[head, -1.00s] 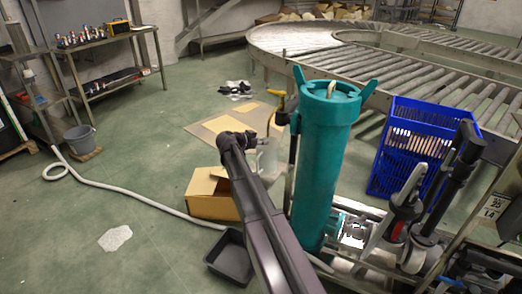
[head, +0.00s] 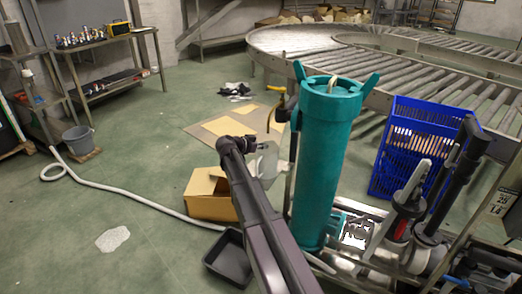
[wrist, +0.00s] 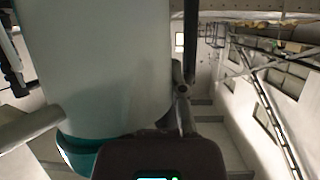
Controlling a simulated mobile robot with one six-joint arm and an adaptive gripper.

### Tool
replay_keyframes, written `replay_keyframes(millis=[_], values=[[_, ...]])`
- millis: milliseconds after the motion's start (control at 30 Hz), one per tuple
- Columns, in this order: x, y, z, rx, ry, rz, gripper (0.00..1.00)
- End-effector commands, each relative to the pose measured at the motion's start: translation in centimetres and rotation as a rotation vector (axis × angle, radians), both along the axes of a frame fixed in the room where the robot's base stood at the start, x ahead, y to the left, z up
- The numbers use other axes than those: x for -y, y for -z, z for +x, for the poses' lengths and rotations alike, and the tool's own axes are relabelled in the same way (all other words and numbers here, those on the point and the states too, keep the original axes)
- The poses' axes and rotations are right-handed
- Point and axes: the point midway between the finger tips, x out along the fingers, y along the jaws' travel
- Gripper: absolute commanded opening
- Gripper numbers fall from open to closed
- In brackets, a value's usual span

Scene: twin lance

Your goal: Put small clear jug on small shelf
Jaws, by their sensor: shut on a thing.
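The small clear jug (head: 268,163) is a pale, see-through vessel at the end of my arm in the head view. My gripper (head: 258,147) is shut on it and holds it up, just left of the tall teal cylinder. In the wrist view a large pale, smooth body (wrist: 100,70) fills the left half, very close to the camera; I cannot tell for sure that it is the jug. My fingertips are hard to make out there. A small metal shelf unit (head: 47,118) stands at the far left of the head view, well away from the jug.
The teal cylinder (head: 325,165) stands close right of my gripper. A cardboard box (head: 208,198) and black tray (head: 229,262) lie below. A blue crate (head: 412,148) and roller conveyor (head: 310,50) are to the right and behind. A hose (head: 130,196) crosses the open left floor.

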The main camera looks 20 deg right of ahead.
Motion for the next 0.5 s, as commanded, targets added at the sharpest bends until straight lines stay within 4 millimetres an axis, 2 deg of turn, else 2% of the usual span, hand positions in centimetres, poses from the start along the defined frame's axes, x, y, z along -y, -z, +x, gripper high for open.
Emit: replay_keyframes(millis=[500], values=[[-0.01, 0.51, 0.0, 0.0, 0.0, 0.0, 0.0]])
